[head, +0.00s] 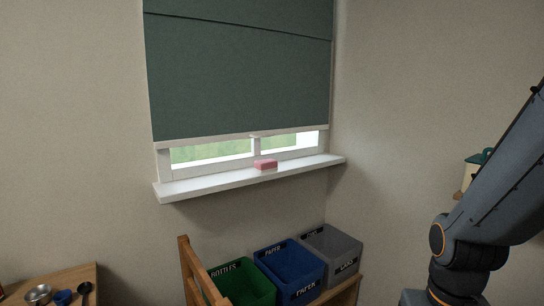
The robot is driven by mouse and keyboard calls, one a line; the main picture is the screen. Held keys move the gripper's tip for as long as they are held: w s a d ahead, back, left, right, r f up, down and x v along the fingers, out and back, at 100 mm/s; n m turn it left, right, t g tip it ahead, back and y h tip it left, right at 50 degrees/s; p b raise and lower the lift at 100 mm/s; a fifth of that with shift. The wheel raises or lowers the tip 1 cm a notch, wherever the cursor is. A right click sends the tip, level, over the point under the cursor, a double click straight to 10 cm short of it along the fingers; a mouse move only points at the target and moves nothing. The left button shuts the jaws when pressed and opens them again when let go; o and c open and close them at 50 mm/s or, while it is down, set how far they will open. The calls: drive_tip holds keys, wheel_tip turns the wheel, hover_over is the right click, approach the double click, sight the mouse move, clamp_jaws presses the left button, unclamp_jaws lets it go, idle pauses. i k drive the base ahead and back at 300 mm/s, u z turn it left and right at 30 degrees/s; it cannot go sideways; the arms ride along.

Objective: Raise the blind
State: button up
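A dark green blind (240,75) hangs over the window in the head view. Its white bottom bar (205,141) sits a little above the sill, and a small light tab shows at the bar's middle. A strip of the window (210,152) shows below the bar, with green outside. My arm is at the right edge of the view, well apart from the blind. My gripper is outside the picture.
A pink block (265,164) lies on the white window sill (210,184). Below stand a green bin (243,284), a blue bin (290,268) and a grey bin (333,249) by a wooden frame (190,270). A wooden table (75,278) with small dishes is at lower left.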

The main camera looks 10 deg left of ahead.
sight(209, 82)
drive_tip(key=u, duration=0.15)
drive_tip(key=i, duration=1.7)
drive_tip(key=u, duration=0.15)
